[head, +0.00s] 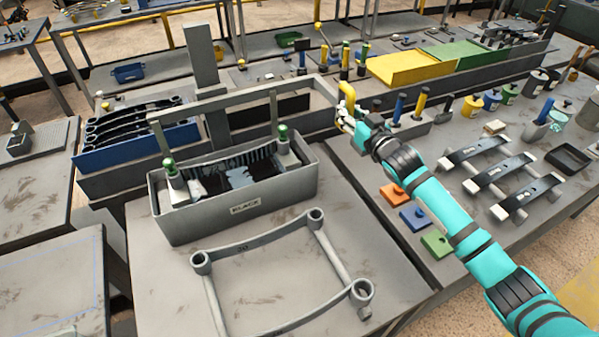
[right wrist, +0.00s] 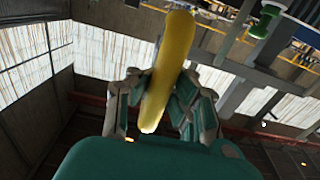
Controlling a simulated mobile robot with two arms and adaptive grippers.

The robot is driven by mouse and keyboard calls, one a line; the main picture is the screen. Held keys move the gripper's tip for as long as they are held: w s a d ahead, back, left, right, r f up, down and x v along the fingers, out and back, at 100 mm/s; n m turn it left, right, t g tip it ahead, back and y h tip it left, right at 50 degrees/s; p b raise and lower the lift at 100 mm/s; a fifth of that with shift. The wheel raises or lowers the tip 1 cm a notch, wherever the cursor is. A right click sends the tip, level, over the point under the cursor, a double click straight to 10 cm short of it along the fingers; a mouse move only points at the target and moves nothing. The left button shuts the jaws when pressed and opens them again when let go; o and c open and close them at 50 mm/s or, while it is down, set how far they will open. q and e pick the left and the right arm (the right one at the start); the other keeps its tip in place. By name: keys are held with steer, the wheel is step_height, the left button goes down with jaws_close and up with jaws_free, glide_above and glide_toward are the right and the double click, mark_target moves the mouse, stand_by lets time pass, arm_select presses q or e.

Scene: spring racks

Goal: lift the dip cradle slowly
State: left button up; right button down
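My right gripper (head: 347,112) is at the frame's right end. It is closed around a yellow bar-shaped handle (head: 346,92). In the right wrist view, the yellow handle (right wrist: 168,70) stands between the fingers (right wrist: 155,95). Whether the handle joins the frame cannot be told. My left gripper is out of view.
A grey link frame (head: 283,235) with ring corners lies in front of the box. Black curved springs (head: 135,125) sit in a blue rack at left. Posts and spring parts (head: 500,173) crowd the right bench.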

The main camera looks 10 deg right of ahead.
mark_target(353, 104)
steer(key=shift+d+r+p, duration=0.1)
steer(key=shift+r+p, duration=0.9)
steer(key=shift+r, duration=0.7)
steer(key=c, duration=1.7)
jaws_free()
steer(key=shift+s+d+r, duration=0.1)
steer(key=shift+s, duration=0.05)
steer(key=o, duration=0.5)
steer(key=shift+s+d+r, duration=0.1)
steer(key=shift+s+d, duration=0.05)
steer(key=shift+s, duration=0.35)
steer(key=shift+o, duration=1)
steer(key=shift+w+a+f, duration=0.2)
steer(key=shift+w+f, duration=0.15)
steer(key=shift+s, duration=0.15)
